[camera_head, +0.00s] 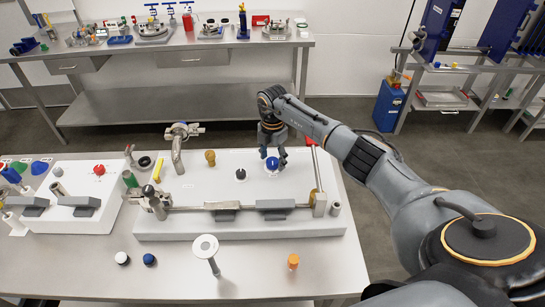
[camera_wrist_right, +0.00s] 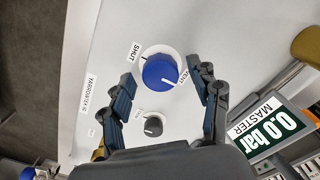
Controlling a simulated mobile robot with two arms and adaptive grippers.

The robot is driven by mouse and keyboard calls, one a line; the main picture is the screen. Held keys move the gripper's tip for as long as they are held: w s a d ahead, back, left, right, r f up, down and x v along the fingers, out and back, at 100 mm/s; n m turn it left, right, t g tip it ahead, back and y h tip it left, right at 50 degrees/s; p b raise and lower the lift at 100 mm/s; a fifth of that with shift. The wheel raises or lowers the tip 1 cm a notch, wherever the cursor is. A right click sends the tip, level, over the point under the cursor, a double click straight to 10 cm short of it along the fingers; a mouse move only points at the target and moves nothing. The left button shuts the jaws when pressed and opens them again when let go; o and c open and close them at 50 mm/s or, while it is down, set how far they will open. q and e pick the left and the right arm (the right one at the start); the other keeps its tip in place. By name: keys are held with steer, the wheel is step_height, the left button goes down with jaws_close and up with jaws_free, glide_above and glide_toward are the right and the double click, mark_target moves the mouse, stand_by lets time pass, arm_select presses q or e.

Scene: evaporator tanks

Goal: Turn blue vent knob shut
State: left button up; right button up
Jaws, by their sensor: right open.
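The blue vent knob (camera_wrist_right: 159,70) sits on a white round dial on the panel. A SHUT label (camera_wrist_right: 136,52) is at its upper left and a VENT label (camera_wrist_right: 186,77) at its right. A pale mark on the knob's lower right side appears to point towards the VENT side. In the head view the knob (camera_head: 272,164) is just below my right gripper (camera_head: 271,149). In the wrist view my right gripper (camera_wrist_right: 163,78) is open, with one finger on each side of the knob; I cannot tell whether they touch it. My left gripper is not in view.
A smaller dark knob (camera_wrist_right: 153,125) lies close below the blue one. A 0.0 bar display (camera_wrist_right: 268,125) is at the right. A horizontal pipe (camera_head: 240,208) runs along the front of the white panel (camera_head: 200,228). A yellow-brown knob (camera_head: 210,157) stands left on the panel.

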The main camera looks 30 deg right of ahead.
steer(key=shift+c, duration=0.2)
steer(key=c, duration=1.1)
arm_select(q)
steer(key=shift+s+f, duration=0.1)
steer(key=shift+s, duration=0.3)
arm_select(e)
steer(key=shift+c, duration=0.2)
